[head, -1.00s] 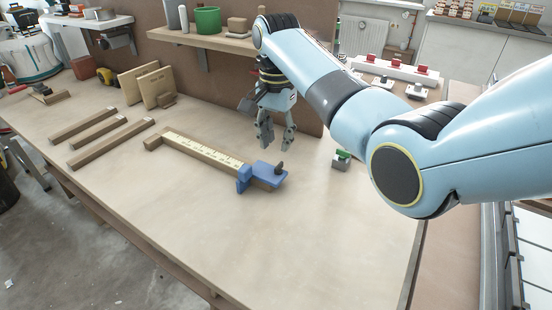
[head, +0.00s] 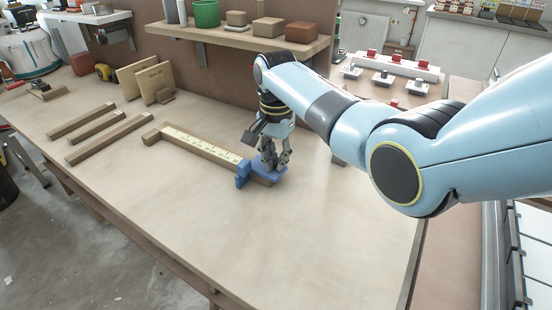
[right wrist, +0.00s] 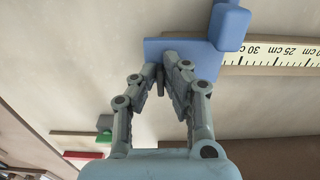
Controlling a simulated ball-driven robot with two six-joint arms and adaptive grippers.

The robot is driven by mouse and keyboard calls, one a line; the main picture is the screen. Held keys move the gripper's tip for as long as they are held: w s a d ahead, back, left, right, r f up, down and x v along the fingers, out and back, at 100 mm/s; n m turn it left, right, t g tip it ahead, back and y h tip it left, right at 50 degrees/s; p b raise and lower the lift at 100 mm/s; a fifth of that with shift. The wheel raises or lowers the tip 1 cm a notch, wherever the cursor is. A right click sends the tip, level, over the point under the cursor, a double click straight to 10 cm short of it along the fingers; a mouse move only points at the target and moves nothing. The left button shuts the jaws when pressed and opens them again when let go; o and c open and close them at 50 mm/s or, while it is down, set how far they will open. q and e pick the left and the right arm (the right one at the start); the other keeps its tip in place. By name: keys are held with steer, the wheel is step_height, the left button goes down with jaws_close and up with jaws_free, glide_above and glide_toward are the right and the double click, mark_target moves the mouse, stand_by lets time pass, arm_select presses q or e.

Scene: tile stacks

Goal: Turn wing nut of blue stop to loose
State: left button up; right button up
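The blue stop (head: 242,177) sits on the right end of the wooden rail with a measuring scale (head: 205,147). My right gripper (head: 274,162) points down over the stop's flat blue plate. In the right wrist view the stop (right wrist: 229,26) is at the top, beside the scale's 30 cm mark. There the fingertips of my right gripper (right wrist: 161,68) are close together at the plate's edge, with the small dark wing nut (right wrist: 161,83) between them. The fingers hide most of the nut, so its exact angle is unclear. My left gripper is not in view.
Several wooden strips (head: 108,138) lie left of the rail. Two upright boards (head: 153,82) stand behind them. A shelf (head: 245,40) with a green pot (head: 206,13) and blocks is at the back. The bench front is clear.

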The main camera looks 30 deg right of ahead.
jaws_close()
steer(key=shift+r, duration=0.1)
steer(key=n+p, duration=0.2)
steer(key=shift+s+d+r+n+p, duration=0.1)
steer(key=shift+n+p, duration=0.2)
steer(key=shift+n, duration=0.1)
steer(key=n+p, duration=0.2)
steer(key=n, duration=0.2)
steer(key=shift+s+d+n, duration=0.1)
steer(key=shift+d+n, duration=0.05)
steer(key=shift+n, duration=0.15)
steer(key=n+p, duration=0.2)
steer(key=n, duration=0.2)
steer(key=shift+d, duration=0.2)
steer(key=n, duration=0.5)
steer(key=shift+d+n+p, duration=0.25)
steer(key=shift+n+p, duration=0.05)
steer(key=o, duration=0.6)
jaws_free()
steer(key=shift+f, duration=0.2)
